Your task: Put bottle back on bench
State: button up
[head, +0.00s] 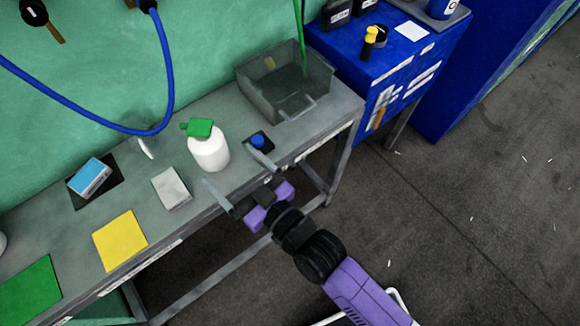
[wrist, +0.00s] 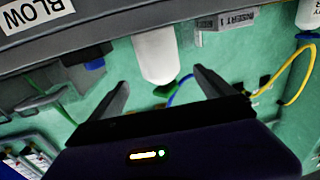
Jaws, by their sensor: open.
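A white bottle (head: 208,154) with a green cap stands upright on the grey bench (head: 330,115). In the wrist view, which is upside down, the bottle (wrist: 156,55) appears between the two fingers, its green cap pointing down. My gripper (head: 228,168) is open and empty at the bench's front edge, its fingers pointing at the bottle. The fingertips look close in front of the bottle, one toward each side. I cannot tell if they touch it. The gripper (wrist: 160,80) fingers also show spread in the wrist view.
A grey open bin (head: 285,85) stands at the bench's far right. A small black piece with a blue top (head: 257,140) is right of the bottle. A grey block (head: 171,188), blue box (head: 90,178), yellow pad (head: 120,240) and green pad (head: 30,292) lie left.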

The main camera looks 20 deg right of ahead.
jog(key=s+d+r+m+h, duration=0.1)
jog(key=s+d+h, duration=0.1)
jog(key=s+d, duration=0.4)
jog(key=s+d+r+m+g+h, duration=0.1)
jog(key=s+d, duration=0.5)
jog(key=s, duration=0.7)
jog(key=s+d+r+m+h, duration=0.2)
jog(key=s+d, duration=0.4)
jog(key=s, duration=0.4)
jog(key=shift+d+g+h, duration=0.3)
jog(key=shift+d+h, duration=0.1)
jog(key=shift+h, duration=0.5)
jog(key=shift+o, duration=0.5)
jog(key=shift+s+d+r, duration=0.1)
jog(key=shift+s+r, duration=0.15)
jog(key=shift+r, duration=0.15)
